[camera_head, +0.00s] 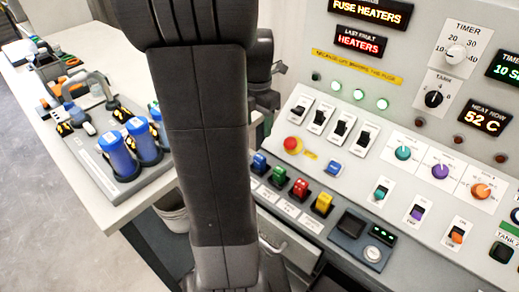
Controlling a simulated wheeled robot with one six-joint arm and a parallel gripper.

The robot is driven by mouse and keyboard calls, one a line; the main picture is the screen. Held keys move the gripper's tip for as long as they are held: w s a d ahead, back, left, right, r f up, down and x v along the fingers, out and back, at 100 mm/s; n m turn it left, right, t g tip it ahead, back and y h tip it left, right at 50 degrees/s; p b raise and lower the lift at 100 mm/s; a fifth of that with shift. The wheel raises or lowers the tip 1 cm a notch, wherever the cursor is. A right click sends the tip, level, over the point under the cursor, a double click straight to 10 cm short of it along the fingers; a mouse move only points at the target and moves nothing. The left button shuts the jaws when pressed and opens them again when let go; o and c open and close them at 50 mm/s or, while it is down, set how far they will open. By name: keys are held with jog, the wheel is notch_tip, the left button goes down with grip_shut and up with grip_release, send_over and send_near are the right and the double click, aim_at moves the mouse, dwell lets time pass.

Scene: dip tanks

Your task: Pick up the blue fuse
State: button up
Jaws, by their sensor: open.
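The blue fuse (259,163) sits at the left end of a row of coloured fuses on the lower sloping part of the control panel. It is close to the right edge of my upright arm link in the picture, and its top and front show. A green fuse (279,176), a red fuse (300,188) and a yellow fuse (323,204) follow to its right. My arm fills the middle of the view. Dark parts of it show right of the link, above the blue fuse, but I cannot make out the gripper's fingers.
A row of black switches (340,130) stands higher. On the left, a bench (88,193) carries blue cylinders (118,153) on a grey tray.

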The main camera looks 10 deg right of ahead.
aim_at(260, 157)
notch_tip(260, 157, down, 8)
jog(key=shift+s+f+b, duration=0.1)
jog(key=shift+b, duration=0.35)
jog(key=shift+s+d+f, duration=0.1)
jog(key=shift+s+f, duration=0.05)
jog(key=shift+f, duration=1.2)
jog(key=shift+s+d+f, duration=0.1)
jog(key=shift+s+f, duration=0.05)
jog(key=shift+f, duration=1.2)
jog(key=shift+c, duration=0.4)
jog(key=c, duration=1)
